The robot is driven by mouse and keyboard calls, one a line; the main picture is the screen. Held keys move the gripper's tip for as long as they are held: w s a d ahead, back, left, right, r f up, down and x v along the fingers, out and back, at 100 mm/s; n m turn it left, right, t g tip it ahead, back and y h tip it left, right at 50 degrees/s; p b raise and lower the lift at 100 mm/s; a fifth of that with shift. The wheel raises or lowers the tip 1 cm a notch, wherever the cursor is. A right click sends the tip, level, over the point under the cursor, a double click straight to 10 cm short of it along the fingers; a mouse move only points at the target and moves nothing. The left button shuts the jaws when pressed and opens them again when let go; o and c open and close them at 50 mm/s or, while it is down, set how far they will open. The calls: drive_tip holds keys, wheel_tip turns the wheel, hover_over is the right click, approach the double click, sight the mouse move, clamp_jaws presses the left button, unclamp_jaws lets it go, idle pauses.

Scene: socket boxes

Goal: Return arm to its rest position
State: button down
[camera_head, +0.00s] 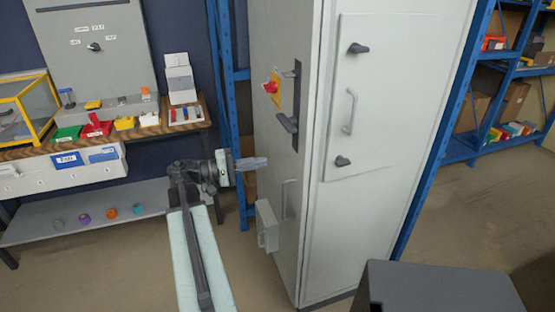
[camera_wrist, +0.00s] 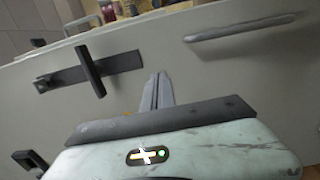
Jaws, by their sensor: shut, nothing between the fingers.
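My arm reaches up from the bottom of the head view, and my gripper (camera_head: 262,163) points right toward the side of the grey cabinet (camera_head: 385,230). The gripper's fingers are together with nothing between them. In the wrist view my gripper (camera_wrist: 158,82) shows as two grey fingers side by side, in front of the cabinet wall (camera_wrist: 235,75). A dark handle on a plate (camera_wrist: 90,72) is at left and a long grey bar handle (camera_wrist: 240,27) is at upper right. The fingers appear apart from both handles.
The cabinet has a red knob (camera_head: 270,87), dark handles (camera_head: 288,122) and a small grey box (camera_head: 267,226) low on its side. A workbench (camera_head: 160,131) with coloured bins stands at left. A dark grey block (camera_head: 440,290) is at lower right. Bare floor lies between bench and cabinet.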

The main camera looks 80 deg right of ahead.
drive_tip(key=v, duration=0.5)
drive_tip(key=shift+w+a, duration=0.25)
drive_tip(key=shift+w, duration=0.05)
drive_tip(key=shift+w, duration=0.1)
